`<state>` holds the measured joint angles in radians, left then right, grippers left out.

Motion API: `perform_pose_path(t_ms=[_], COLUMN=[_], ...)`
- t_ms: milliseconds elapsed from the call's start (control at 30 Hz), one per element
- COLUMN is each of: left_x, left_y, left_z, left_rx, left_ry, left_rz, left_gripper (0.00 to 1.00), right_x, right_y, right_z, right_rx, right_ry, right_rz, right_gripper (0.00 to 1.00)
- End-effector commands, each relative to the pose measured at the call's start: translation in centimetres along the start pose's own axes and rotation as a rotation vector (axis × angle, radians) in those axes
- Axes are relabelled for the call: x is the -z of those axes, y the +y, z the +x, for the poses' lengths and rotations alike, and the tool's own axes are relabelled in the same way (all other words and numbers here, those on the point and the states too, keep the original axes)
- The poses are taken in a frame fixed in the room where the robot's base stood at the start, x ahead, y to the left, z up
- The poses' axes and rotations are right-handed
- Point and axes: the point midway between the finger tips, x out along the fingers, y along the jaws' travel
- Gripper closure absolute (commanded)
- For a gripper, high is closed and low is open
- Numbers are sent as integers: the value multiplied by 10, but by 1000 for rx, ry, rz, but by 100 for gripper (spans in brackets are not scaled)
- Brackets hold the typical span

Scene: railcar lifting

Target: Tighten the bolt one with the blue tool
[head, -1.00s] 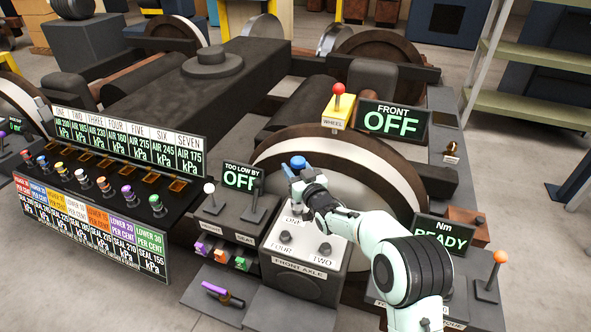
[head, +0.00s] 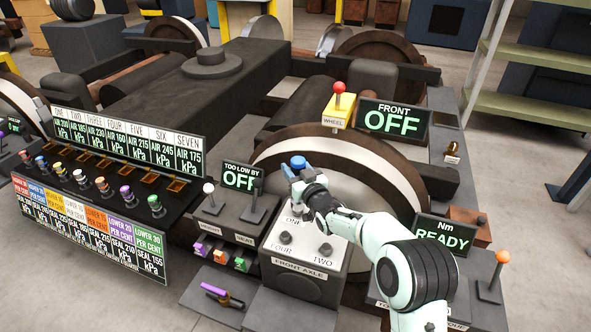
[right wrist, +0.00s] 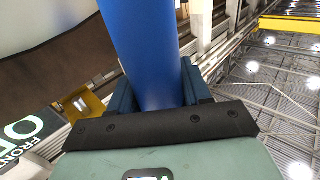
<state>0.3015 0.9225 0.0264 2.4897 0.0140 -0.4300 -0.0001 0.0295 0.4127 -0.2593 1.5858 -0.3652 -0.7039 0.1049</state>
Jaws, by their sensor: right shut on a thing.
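The blue tool (head: 298,162) shows its blue top above my right gripper (head: 296,177) in the head view. My right gripper is shut on it, and in the right wrist view its blue shaft (right wrist: 148,50) stands between the fingers. The gripper is over the front axle box (head: 303,252), at the back of its top face near the label ONE. Bolt one is hidden under the gripper and tool, so I cannot tell whether the tool touches it. Other bolt heads (head: 325,249) show near the labels FOUR and TWO. My left gripper is not in view.
The Nm display (head: 444,236) reads READY, with an orange-knobbed lever (head: 502,257) beside it. The FRONT display (head: 392,120) reads OFF. A large wheel (head: 385,165) stands behind the box. A purple-handled tool (head: 215,290) lies on the lower shelf at left.

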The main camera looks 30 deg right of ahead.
Motion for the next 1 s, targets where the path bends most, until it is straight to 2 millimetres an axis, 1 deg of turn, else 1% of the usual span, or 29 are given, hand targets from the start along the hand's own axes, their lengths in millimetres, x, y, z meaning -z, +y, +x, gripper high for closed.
perform_pose_path(t_ms=[100, 467, 1000], left_x=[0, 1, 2], left_y=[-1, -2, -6], left_z=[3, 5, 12], left_rx=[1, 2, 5], left_ry=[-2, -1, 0], left_rz=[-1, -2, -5], left_gripper=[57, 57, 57], right_x=[1, 1, -7], right_y=[0, 0, 0], right_z=[0, 0, 0], right_rx=[0, 0, -1], right_ry=[5, 5, 4], right_rz=[0, 0, -1], right_gripper=[89, 89, 89])
